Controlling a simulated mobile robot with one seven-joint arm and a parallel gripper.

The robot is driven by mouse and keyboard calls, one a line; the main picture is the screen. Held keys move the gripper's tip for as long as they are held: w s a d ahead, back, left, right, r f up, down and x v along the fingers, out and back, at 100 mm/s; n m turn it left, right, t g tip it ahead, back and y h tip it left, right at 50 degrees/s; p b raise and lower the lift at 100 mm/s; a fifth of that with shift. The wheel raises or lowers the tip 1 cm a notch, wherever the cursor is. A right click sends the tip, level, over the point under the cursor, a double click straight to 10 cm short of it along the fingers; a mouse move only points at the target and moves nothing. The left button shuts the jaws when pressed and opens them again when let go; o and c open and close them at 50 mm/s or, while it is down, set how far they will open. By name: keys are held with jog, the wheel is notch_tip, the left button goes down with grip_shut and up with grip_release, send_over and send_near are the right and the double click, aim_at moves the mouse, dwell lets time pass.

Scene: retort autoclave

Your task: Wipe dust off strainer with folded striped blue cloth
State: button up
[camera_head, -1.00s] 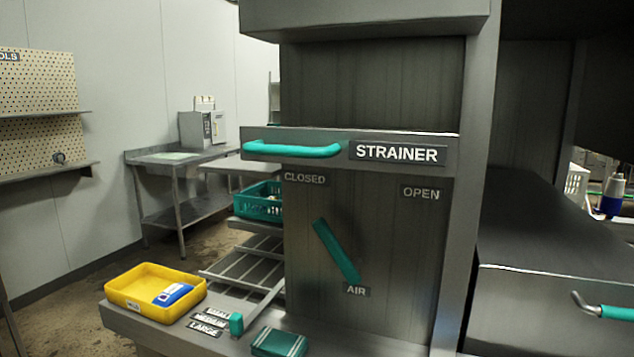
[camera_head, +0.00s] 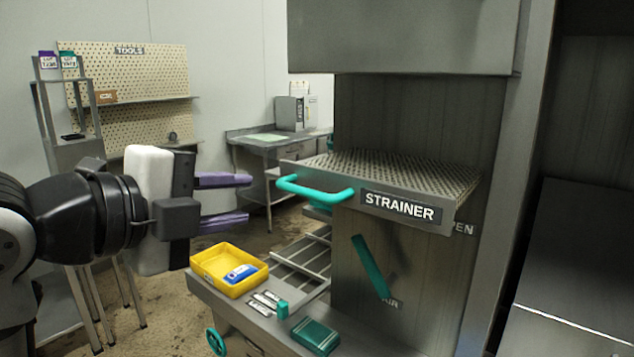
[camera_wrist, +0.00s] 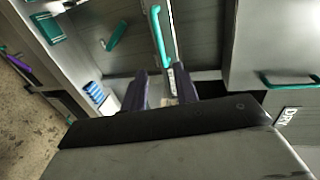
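The strainer (camera_head: 395,174) is a grey perforated tray at the centre right in the head view. It has a STRAINER label and a teal handle (camera_head: 315,189), and stands out from the machine. Whether dust lies on it I cannot tell. My gripper (camera_head: 236,200) is left of the strainer, its purple fingers apart with nothing between them. The fingertips show in the wrist view (camera_wrist: 162,90). A small blue-and-white striped bundle (camera_wrist: 95,92) shows left of the fingers there; it looks like the cloth. A teal cloth-like bundle with pale stripes (camera_head: 315,335) lies on the lower ledge.
A yellow bin (camera_head: 228,270) holding a blue item stands on the ledge below my gripper. A teal AIR lever (camera_head: 370,267) is on the panel under the strainer. A pegboard (camera_head: 125,75) and a side table (camera_head: 278,140) are behind. Open floor lies between.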

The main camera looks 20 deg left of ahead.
aim_at(302, 192)
jog(key=p+x, duration=0.3)
jog(key=x, duration=1)
jog(key=shift+w+f+p, duration=0.1)
jog(key=shift+w+p, duration=0.2)
jog(key=shift+w, duration=0.05)
grip_shut()
